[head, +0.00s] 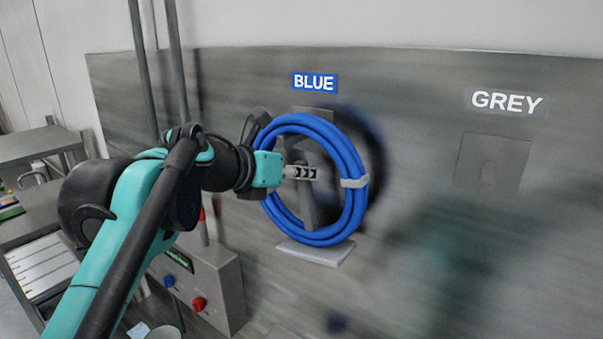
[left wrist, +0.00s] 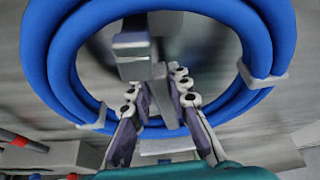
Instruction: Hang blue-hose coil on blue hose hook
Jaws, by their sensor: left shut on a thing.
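The blue-hose coil (head: 346,151) stands upright in front of the wall panel, below the blue BLUE sign (head: 315,82). Grey straps bind it, and a grey upright bar (head: 308,210) shows inside its ring. My left gripper (head: 314,173) reaches to the middle of the ring. In the left wrist view its fingers (left wrist: 164,92) close around the grey bar (left wrist: 166,104), and the coil (left wrist: 283,45) rings them. The blue hose hook (left wrist: 133,45) shows as a grey block inside the ring. Whether the coil touches the hook, I cannot tell. My right gripper is out of view.
A GREY sign (head: 505,102) and its wall plate (head: 492,160) with a small peg are at the right, with no coil there. A control box (head: 205,285) with red and blue buttons stands below my left arm. A metal shelf (head: 35,145) is at the far left.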

